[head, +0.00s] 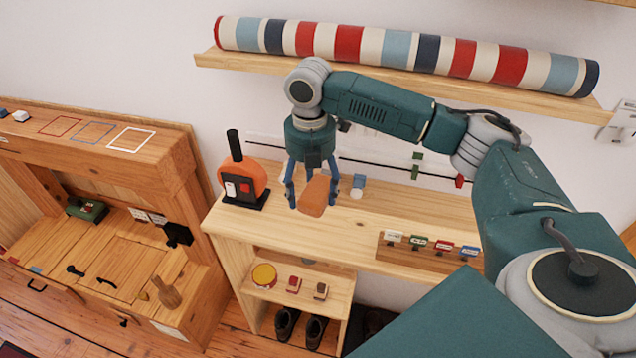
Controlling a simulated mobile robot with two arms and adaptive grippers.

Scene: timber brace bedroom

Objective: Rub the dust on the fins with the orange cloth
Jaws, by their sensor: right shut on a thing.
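My right gripper (312,192) hangs fingers-down above the wooden bench top. It is shut on the orange cloth (314,201), which sticks out below and between its blue fingers. I cannot tell whether the cloth touches the bench top. I cannot pick out the fins or any dust in this view. My left gripper is not in view.
Left of the gripper, an orange device (243,180) with a black post stands on the bench (375,212). A rack of small labelled blocks (425,252) stands at right. A striped roll (400,50) lies on the shelf above. A wooden cabinet (100,150) is at left.

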